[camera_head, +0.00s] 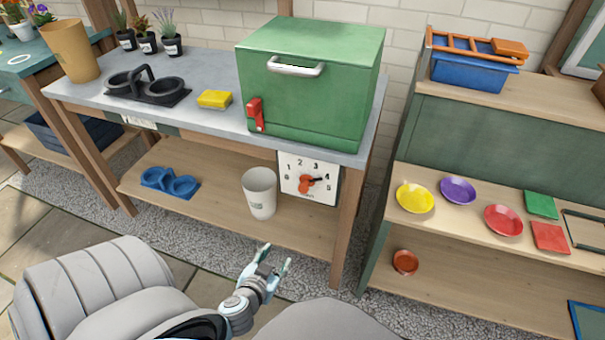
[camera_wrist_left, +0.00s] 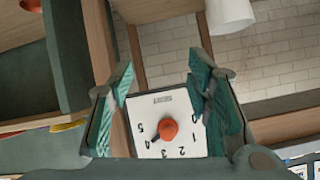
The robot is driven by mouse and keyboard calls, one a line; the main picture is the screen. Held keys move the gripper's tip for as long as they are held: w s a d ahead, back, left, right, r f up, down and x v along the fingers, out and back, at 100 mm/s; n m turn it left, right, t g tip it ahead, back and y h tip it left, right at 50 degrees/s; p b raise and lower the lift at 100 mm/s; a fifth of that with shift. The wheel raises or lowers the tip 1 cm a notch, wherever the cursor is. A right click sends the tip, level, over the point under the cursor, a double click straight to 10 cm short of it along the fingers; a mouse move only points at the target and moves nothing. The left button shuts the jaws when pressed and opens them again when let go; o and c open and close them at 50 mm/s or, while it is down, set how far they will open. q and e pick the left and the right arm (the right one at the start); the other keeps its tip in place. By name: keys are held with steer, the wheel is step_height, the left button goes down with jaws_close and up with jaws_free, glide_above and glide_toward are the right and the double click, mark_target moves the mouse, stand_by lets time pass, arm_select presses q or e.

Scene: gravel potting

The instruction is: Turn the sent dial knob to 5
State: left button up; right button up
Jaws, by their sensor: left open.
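The white dial plate (camera_head: 308,194) hangs below the bench top at its right end, with numbers 0 to 5. Its orange-red knob (camera_head: 305,184) has a black pointer aimed at about the 4. In the left wrist view the plate (camera_wrist_left: 160,104) appears upside down, with the knob (camera_wrist_left: 168,129) between my fingers in the picture and the pointer toward the 4. My left gripper (camera_head: 276,260) is open and empty, in front of and below the dial, apart from it. It also shows in the wrist view (camera_wrist_left: 161,66). My right gripper is not in view.
A green box (camera_head: 315,90) with a red lever (camera_head: 255,113) stands on the bench above the dial. A white bucket (camera_head: 260,193) stands on the lower shelf just left of the dial. The bench leg (camera_head: 347,225) is close on the right. Gravel floor lies in front.

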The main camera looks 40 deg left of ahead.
mark_target(302, 190)
arm_select(q)
steer(key=w+r+n+t+y+b, duration=0.1)
steer(key=w+r+t+b, duration=0.15)
steer(key=r, duration=0.25)
steer(key=w+r+n+t+y+b, duration=0.1)
steer(key=r+t+b, duration=0.25)
steer(key=r, duration=0.25)
steer(key=x, duration=0.4)
steer(key=p+x, duration=0.1)
steer(key=x, duration=0.3)
steer(key=d+x, duration=0.1)
steer(key=x, duration=0.4)
steer(key=shift+w+f, duration=0.15)
steer(key=shift+w, duration=0.1)
steer(key=shift+w+a+h, duration=0.2)
steer(key=shift+w+h, duration=0.1)
steer(key=shift+w, duration=0.2)
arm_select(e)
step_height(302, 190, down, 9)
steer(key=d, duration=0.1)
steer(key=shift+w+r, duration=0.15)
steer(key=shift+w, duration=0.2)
arm_select(q)
steer(key=shift+c, duration=0.6)
jaws_close()
